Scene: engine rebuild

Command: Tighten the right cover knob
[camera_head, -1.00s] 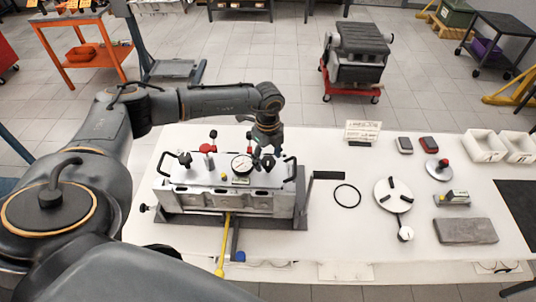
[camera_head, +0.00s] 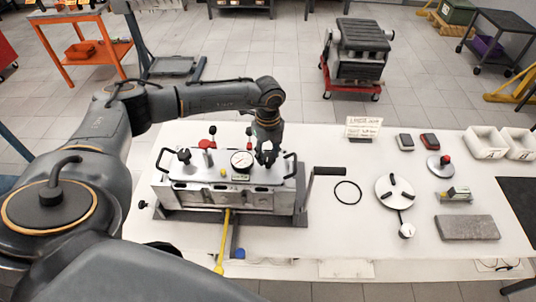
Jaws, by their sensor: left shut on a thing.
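The engine block with its light metal cover (camera_head: 205,177) sits on a dark base on the white table. My left gripper (camera_head: 266,158) points down over the right part of the cover. It is shut on the right cover knob, which the fingers mostly hide. The left cover knob (camera_head: 184,155) is dark and stands free at the cover's left end. My right gripper is not in view.
A black crank handle (camera_head: 328,171) sticks out on the right, near a black ring (camera_head: 347,192). A round plate (camera_head: 395,191), a grey block (camera_head: 466,228) and white bins (camera_head: 486,143) lie farther right.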

